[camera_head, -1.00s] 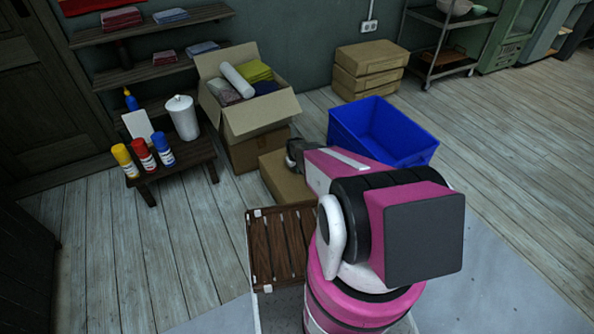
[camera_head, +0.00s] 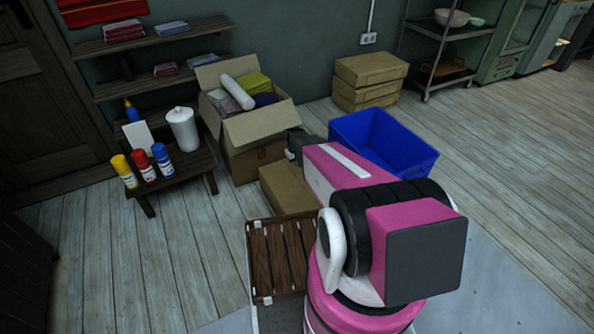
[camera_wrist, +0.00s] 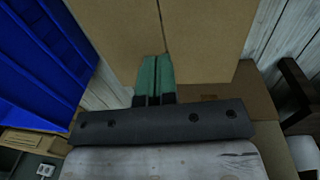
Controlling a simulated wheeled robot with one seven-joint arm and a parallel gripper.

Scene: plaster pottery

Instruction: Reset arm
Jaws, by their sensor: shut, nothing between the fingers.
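My gripper (camera_wrist: 153,75) shows in the wrist view with its two green fingers together and nothing between them. A plain cardboard surface fills the picture just beyond the fingertips; I cannot tell whether they touch it. In the head view, my pink and white arm (camera_head: 335,168) reaches away toward the boxes. Its dark far end (camera_head: 294,146) lies between the open cardboard box (camera_head: 270,128) and the blue crate (camera_head: 385,165) in the picture. The fingers are hidden there.
A low closed carton (camera_head: 285,190) lies below my arm's far end. A small wooden table (camera_head: 180,178) with bottles and a white canister (camera_head: 183,130) stands left. A slatted wooden surface (camera_head: 280,258) is beside my base. Open floor (camera_head: 490,130) lies right.

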